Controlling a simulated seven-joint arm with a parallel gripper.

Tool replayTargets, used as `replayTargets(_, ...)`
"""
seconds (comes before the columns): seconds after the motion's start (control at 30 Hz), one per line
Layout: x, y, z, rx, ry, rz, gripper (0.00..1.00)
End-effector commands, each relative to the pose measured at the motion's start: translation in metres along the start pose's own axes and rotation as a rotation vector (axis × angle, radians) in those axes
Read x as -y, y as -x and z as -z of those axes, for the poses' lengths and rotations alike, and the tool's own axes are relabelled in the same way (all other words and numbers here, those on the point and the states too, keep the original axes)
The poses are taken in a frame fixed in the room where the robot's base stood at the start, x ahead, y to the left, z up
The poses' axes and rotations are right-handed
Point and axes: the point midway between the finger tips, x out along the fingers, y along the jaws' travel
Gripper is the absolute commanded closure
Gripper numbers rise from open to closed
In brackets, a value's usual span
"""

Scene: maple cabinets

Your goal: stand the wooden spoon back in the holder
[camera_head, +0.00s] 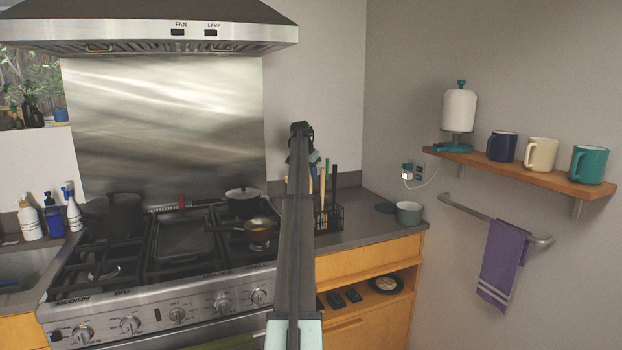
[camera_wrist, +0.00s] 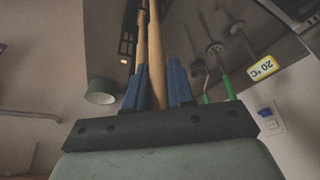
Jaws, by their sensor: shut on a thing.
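My gripper (camera_wrist: 157,92) is shut on a wooden handle, taken to be the wooden spoon (camera_wrist: 157,55), which runs between the two blue fingers in the wrist view. The spoon's far end is out of sight there. A second wooden handle (camera_wrist: 141,45) lies close beside it. In the head view my gripper (camera_head: 315,165) is mostly behind my arm, above the black holder (camera_head: 330,218) on the counter. Upright handles, tan and dark, show at the holder; I cannot tell which tan one is held. Whether the spoon's lower end is inside the holder is hidden.
A green-grey pot (camera_head: 409,213) stands right of the holder. The stove (camera_head: 170,270) with pans is to the left. A mug shelf (camera_head: 530,172) is on the right wall.

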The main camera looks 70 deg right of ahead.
Motion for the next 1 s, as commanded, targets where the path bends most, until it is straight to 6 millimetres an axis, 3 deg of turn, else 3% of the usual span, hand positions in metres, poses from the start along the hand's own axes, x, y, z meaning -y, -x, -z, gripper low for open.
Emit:
replayTargets(0.1, -0.0002, -0.0085, -0.0037, 0.0, 0.0, 0.0, 1.0)
replayTargets(0.47, -0.0001, -0.0109, -0.0045, 0.0, 0.0, 0.0, 1.0)
replayTargets(0.5, -0.0001, -0.0105, -0.0042, 0.0, 0.0, 0.0, 0.73)
replayTargets(0.7, 0.0, -0.0104, -0.0042, 0.0, 0.0, 0.0, 0.54)
replayTargets(1.0, 0.0001, -0.0091, -0.0035, 0.0, 0.0, 0.0, 0.52)
